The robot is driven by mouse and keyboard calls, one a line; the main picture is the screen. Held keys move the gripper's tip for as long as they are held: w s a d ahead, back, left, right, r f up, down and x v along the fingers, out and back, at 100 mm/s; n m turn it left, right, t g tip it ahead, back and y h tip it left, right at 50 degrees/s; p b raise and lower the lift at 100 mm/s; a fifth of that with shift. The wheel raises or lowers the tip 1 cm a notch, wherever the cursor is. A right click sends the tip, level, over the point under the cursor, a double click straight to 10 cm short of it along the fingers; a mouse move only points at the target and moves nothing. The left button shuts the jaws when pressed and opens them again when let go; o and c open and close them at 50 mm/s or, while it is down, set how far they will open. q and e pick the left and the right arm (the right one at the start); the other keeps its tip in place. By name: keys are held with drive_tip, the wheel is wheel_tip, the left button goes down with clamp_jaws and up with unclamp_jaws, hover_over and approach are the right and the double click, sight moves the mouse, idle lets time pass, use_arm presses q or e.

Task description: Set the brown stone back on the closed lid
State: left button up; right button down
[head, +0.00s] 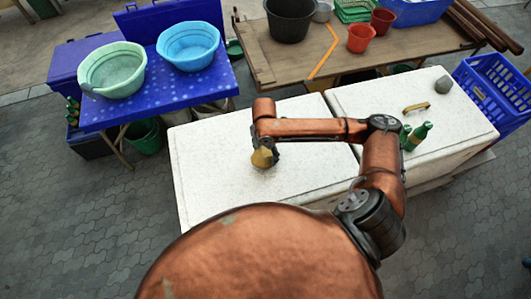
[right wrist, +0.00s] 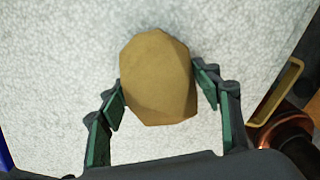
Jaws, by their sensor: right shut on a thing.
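The brown stone (head: 262,158) is over the left white lid (head: 210,165) in the head view. In the right wrist view the stone (right wrist: 158,78) is a faceted tan-brown lump between the green finger pads. My right gripper (right wrist: 160,85) is shut on it, with the pads at its two sides. In the head view the right gripper (head: 265,152) points down at the lid. The lid lies flat and closed. I cannot tell whether the stone touches the lid. My left gripper is not in view.
The right white lid (head: 365,110) bears a grey stone (head: 443,84), a brass handle (head: 416,107) and green bottles (head: 416,136). A blue table with two basins (head: 188,46) stands at left, a blue crate (head: 490,90) at right. The left lid's surface around the stone is clear.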

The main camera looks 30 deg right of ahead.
drive_tip(key=shift+f, duration=0.35)
idle(0.5)
drive_tip(key=c, duration=0.6)
unclamp_jaws()
drive_tip(key=shift+f, duration=0.1)
drive_tip(key=shift+s+f, duration=0.1)
drive_tip(key=o, duration=0.5)
drive_tip(key=shift+r, duration=0.2)
wheel_tip(320, 180, up, 7)
drive_tip(key=p, duration=0.8)
drive_tip(key=shift+r, duration=0.15)
drive_tip(key=shift+r+p, duration=1.05)
drive_tip(key=shift+r, duration=0.25)
